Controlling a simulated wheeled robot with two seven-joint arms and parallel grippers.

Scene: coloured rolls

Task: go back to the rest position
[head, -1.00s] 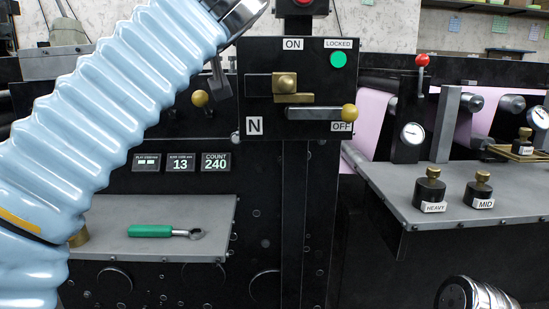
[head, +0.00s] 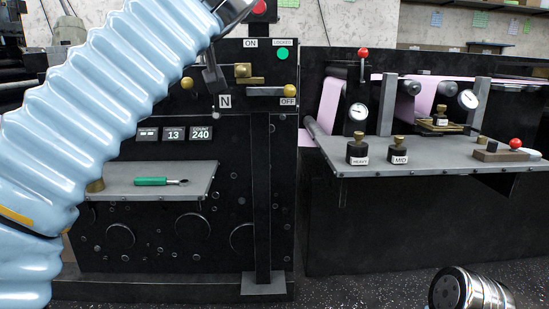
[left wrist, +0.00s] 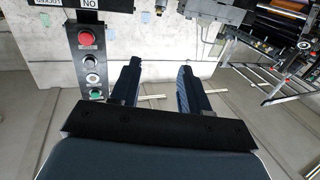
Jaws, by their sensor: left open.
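My left arm, in a light blue ribbed sleeve, rises from the lower left to the top of the head view, and its gripper end is cut off there. In the left wrist view my left gripper (left wrist: 157,88) has its two dark fingers apart, with nothing between them. A pale wall or floor surface shows beyond the fingers. A shiny metal part of my body shows at the lower right of the head view. My right gripper is not in view.
A black machine (head: 150,240) carries a shelf (head: 115,172) with a green-handled wrench (head: 160,181). A grey side table (head: 430,163) holds HEAVY (head: 357,150) and MID (head: 399,152) weights. A button panel (left wrist: 90,60) stands left of my fingers. Dark floor (head: 360,290) is open in front.

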